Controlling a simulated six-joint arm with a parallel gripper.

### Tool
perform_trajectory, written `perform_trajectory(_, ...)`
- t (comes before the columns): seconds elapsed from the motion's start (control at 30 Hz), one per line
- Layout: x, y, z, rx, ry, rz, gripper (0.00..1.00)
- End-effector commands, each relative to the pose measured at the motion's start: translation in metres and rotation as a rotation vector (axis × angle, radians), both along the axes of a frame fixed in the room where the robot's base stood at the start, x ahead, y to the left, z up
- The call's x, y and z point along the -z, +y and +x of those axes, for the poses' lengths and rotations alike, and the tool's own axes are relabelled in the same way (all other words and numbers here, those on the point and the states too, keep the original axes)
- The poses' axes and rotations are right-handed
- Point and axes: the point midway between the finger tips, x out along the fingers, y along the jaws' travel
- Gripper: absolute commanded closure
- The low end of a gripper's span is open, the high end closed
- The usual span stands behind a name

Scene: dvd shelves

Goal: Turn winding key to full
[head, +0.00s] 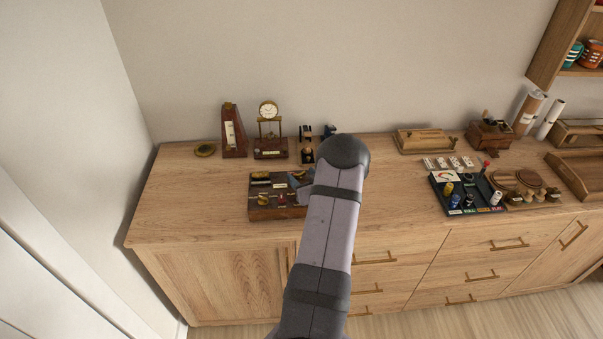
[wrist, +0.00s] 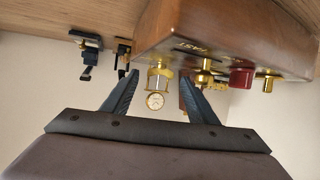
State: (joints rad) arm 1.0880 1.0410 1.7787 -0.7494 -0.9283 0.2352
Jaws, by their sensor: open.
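A dark wooden box (head: 262,212) with brass fittings and a red knob stands on the cabinet top, left of my arm. It fills the upper right of the upside-down wrist view (wrist: 215,35). There I see a brass knob (wrist: 203,73), a red knob (wrist: 241,77) and another brass fitting (wrist: 268,82). I cannot tell which fitting is the winding key. My gripper (wrist: 158,76) is open, its dark fingers apart near the box's end, with nothing seen held between them. In the head view, my arm hides part of the gripper and box.
A small brass clock (head: 268,112) and a metronome (head: 233,132) stand behind the box, near the wall. A black panel with knobs (head: 466,206) lies right. The cabinet top (head: 185,195) is clear left of the box.

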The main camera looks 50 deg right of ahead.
Motion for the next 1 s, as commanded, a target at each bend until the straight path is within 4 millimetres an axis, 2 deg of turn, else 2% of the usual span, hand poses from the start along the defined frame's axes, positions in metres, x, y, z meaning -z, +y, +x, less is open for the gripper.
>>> perform_trajectory(0.2, 0.0043, -0.0051, 0.0103, 0.0, -0.001, 0.0, 0.47)
perform_trajectory(0.53, 0.0057, -0.0057, 0.0118, 0.001, 0.0, 0.0, 0.47)
perform_trajectory(0.7, 0.0056, -0.0057, 0.0117, 0.0, 0.0, 0.001, 0.88)
perform_trajectory(1.0, 0.0061, -0.0049, 0.0124, 0.014, 0.0, 0.0, 0.88)
